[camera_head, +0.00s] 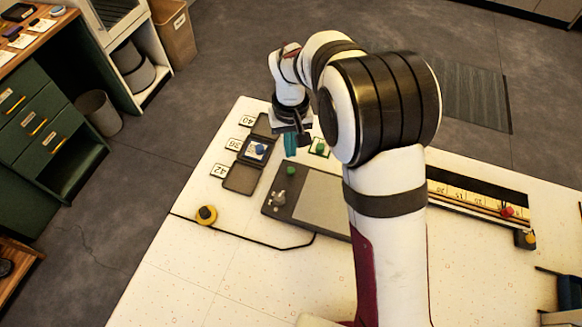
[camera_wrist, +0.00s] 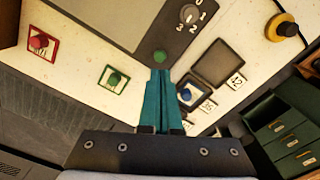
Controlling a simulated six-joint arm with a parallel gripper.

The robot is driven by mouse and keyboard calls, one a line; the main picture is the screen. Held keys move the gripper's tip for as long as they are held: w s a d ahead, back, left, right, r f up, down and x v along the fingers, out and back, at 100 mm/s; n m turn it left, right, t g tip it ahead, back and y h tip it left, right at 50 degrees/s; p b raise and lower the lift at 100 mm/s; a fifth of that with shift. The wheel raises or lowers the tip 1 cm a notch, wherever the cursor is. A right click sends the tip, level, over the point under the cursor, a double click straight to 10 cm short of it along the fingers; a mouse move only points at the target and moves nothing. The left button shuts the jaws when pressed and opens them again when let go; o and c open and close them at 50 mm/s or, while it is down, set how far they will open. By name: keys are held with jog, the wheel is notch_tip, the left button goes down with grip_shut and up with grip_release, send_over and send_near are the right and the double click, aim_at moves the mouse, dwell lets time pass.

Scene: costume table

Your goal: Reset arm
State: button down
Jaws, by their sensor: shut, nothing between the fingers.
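My gripper (camera_head: 290,145) hangs above the white table (camera_head: 190,270), near its far edge, with teal fingers pointing down. In the wrist view its fingers (camera_wrist: 160,75) are together and nothing shows between them. The middle section holds a blue-knobbed piece (camera_head: 260,148) on a pale card. To the right of the fingers is a green-knobbed piece (camera_head: 320,147) in a green frame. A grey panel (camera_head: 318,198) with a green button (camera_head: 291,170) and a dial lies on the near side.
A yellow-based button (camera_head: 206,214) with a dark cable stands at the left table edge. A scale strip (camera_head: 470,198) with a red knob lies at right. A red-framed piece (camera_wrist: 40,42) shows in the wrist view. The front left of the table is clear.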

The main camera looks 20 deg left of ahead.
dwell(0.3)
jog(key=s+d+r+m, duration=0.4)
jog(key=d+r, duration=0.4)
jog(key=d, duration=0.2)
jog(key=s+d+r+m+y, duration=0.1)
jog(key=s+d+m, duration=0.2)
jog(key=s, duration=0.7)
jog(key=s+d+r+m, duration=0.2)
jog(key=s+d+m, duration=0.2)
jog(key=s+d, duration=0.4)
jog(key=shift+s+r+m+y, duration=0.3)
jog(key=shift+s+y, duration=0.1)
jog(key=shift+s, duration=0.6)
